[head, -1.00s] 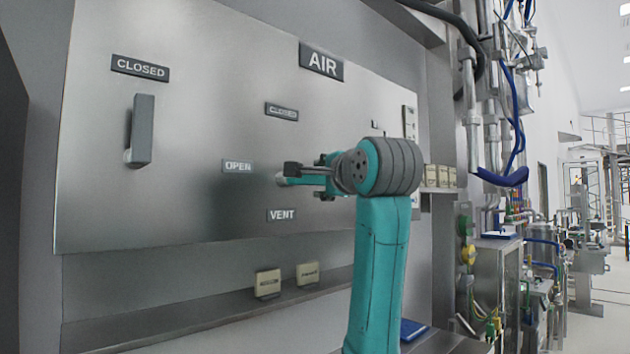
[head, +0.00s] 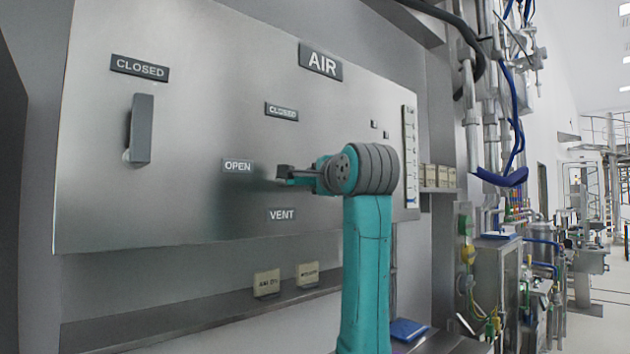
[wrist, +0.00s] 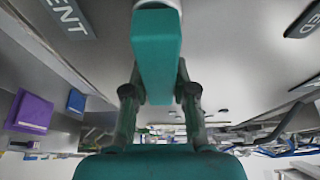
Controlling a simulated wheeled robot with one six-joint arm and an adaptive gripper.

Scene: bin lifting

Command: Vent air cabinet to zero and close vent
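The vent valve handle is a teal bar (wrist: 157,50) on the AIR panel, in the wrist view running from a pale pivot at the top down between the fingers. My gripper (head: 287,175) is at this handle in the head view, between the OPEN label (head: 238,166) and the VENT label (head: 281,215). In the wrist view my gripper's dark fingers (wrist: 159,85) lie along both sides of the bar and look shut on it. The handle's far end is partly hidden by the gripper. A CLOSED label (head: 281,111) is above it.
A grey lever (head: 141,128) stands upright at the panel's left under another CLOSED label (head: 140,68). A vertical white strip gauge (head: 410,155) is at the panel's right edge, its reading too small to tell. A ledge (head: 220,312) runs below; pipes stand right.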

